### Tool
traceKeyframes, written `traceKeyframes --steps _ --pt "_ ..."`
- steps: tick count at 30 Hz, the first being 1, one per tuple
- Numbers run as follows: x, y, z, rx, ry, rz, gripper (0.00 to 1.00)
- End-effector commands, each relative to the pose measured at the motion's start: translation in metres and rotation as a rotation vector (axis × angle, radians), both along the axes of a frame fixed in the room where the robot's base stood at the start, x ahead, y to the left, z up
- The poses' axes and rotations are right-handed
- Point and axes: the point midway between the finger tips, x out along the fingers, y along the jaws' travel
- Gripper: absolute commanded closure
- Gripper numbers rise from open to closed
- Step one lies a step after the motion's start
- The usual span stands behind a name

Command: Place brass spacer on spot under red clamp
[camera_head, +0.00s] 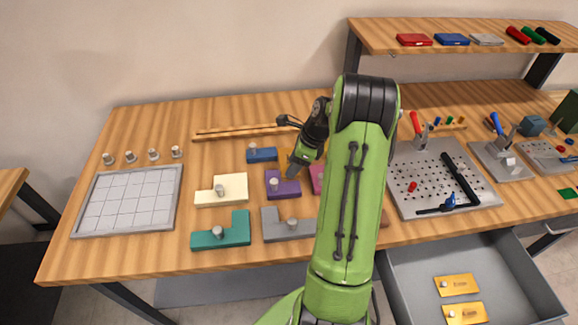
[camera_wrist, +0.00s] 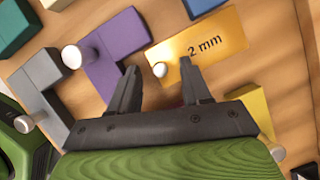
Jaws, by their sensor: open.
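The brass spacer (camera_wrist: 213,43) is a flat gold plate marked "2 mm" with a pale round knob at its left end in the wrist view. In the head view, a sliver of it (camera_head: 284,156) shows beside my gripper, mostly hidden by my arm. My gripper (camera_wrist: 160,76) is open, with its fingertips on either side of the knob in the picture; I cannot tell the height gap. A red-handled clamp (camera_head: 415,123) stands at the back left of a perforated metal plate (camera_head: 431,168). The spot under it is too small to make out.
Purple (camera_wrist: 118,45), grey (camera_wrist: 42,85) and cream (camera_head: 233,187) knobbed blocks crowd around the spacer. A blue-handled clamp (camera_head: 496,124) stands further right. An open drawer (camera_head: 410,282) at the front right holds two brass plates (camera_head: 457,285). A shelf (camera_head: 455,37) overhangs the back right.

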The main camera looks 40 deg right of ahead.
Motion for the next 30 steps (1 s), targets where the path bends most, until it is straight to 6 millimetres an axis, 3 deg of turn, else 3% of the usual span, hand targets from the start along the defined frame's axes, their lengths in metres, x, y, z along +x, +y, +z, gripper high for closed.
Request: traceKeyframes --steps 2,8,17,26,30 --pt "0.003 0.003 -0.012 0.000 0.000 0.001 0.52" --pt "0.004 0.003 -0.011 -0.001 -0.001 0.001 0.54" --pt "0.004 0.003 -0.011 -0.001 -0.001 0.001 0.99" --pt "0.004 0.003 -0.010 -0.001 -0.002 0.001 1.00" --pt "0.004 0.002 0.009 -0.003 -0.005 0.000 1.00"
